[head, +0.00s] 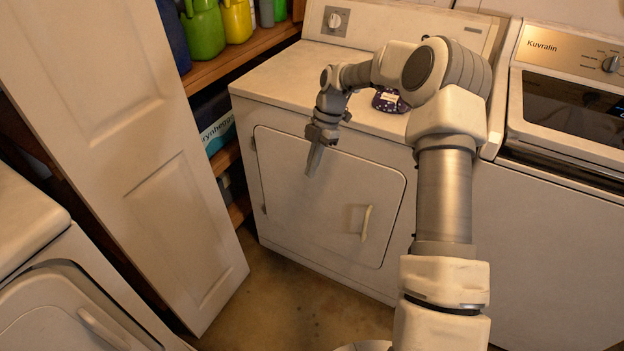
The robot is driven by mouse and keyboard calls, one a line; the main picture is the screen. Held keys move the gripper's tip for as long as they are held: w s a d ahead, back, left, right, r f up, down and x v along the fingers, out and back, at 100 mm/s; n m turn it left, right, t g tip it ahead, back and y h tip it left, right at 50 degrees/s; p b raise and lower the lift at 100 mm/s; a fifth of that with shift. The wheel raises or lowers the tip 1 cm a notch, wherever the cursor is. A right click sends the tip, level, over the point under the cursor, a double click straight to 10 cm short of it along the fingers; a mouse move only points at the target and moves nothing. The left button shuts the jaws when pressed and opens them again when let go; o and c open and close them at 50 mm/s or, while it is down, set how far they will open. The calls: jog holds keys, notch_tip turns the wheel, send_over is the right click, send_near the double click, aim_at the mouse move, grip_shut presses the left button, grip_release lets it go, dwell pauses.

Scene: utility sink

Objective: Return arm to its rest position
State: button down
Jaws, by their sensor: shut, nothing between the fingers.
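My gripper (315,158) points downward in the head view, in front of the upper left part of the white dryer's door. It is shut and holds nothing. My arm reaches up from the bottom right and bends left over the dryer's front edge.
The white dryer (270,88) has a dark patterned item (390,101) on top, partly behind my arm. A washer (560,220) stands at right. A panelled door (120,130) stands at left, before shelves (245,55) with bottles (203,30). Another white appliance (60,290) is at lower left. Floor (290,300) is clear.

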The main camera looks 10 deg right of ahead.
jog(key=s+a+r+m+t+h+p, duration=0.1)
jog(key=s+r+m+t+h+p, duration=0.15)
jog(key=s+r+m, duration=0.7)
jog(key=s+a+r+m+t+h+p, duration=0.1)
jog(key=s+r+p, duration=0.25)
jog(key=r, duration=1.25)
jog(key=s+r+m+t+p, duration=0.1)
jog(key=s+r+m+t, duration=0.1)
jog(key=s+m, duration=0.4)
jog(key=s+r+m+t+p, duration=0.2)
jog(key=s+r+m, duration=0.2)
jog(key=s, duration=0.9)
jog(key=shift+s+d+m, duration=0.25)
jog(key=shift+s+m, duration=0.05)
jog(key=shift+m, duration=1.05)
